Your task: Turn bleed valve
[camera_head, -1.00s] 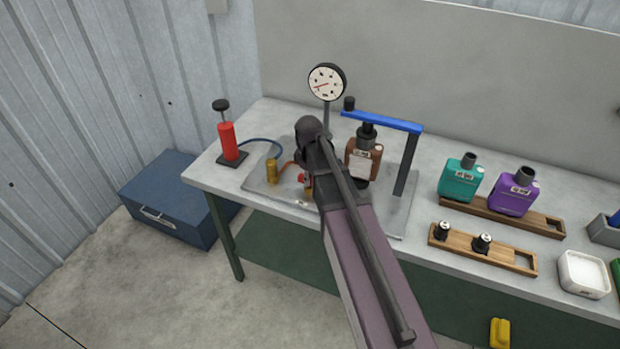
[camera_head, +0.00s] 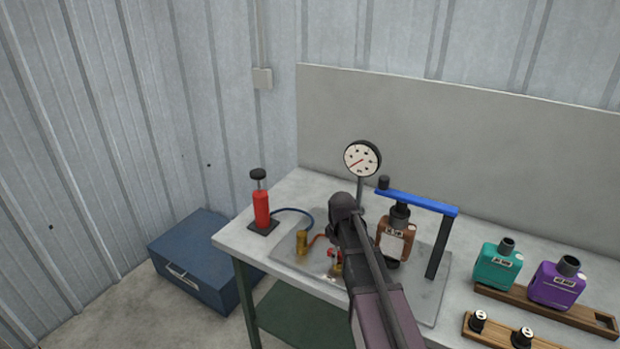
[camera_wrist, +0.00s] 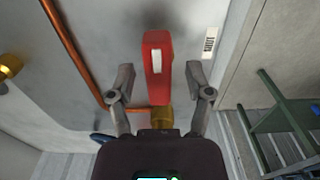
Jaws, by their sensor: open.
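The bleed valve has a red handle with a white mark, seen in the wrist view (camera_wrist: 158,65), on a brass body (camera_wrist: 162,117). In the head view the red handle (camera_head: 334,253) shows small beside my arm, on the grey plate. My gripper (camera_wrist: 160,77) is open, with one finger on each side of the red handle; gaps show on both sides. In the head view my arm hides the gripper's fingers. A copper pipe (camera_wrist: 71,55) runs to the valve. The gauge (camera_head: 362,159) stands behind on a post, its red needle pointing lower left.
A red hand pump (camera_head: 261,208) and a brass fitting (camera_head: 302,242) are left of the valve. A brown muffler (camera_head: 392,241) sits under a blue-barred clamp (camera_head: 415,202) to the right. Teal (camera_head: 497,266) and purple (camera_head: 556,283) mufflers stand further right. A blue box (camera_head: 208,262) is on the floor.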

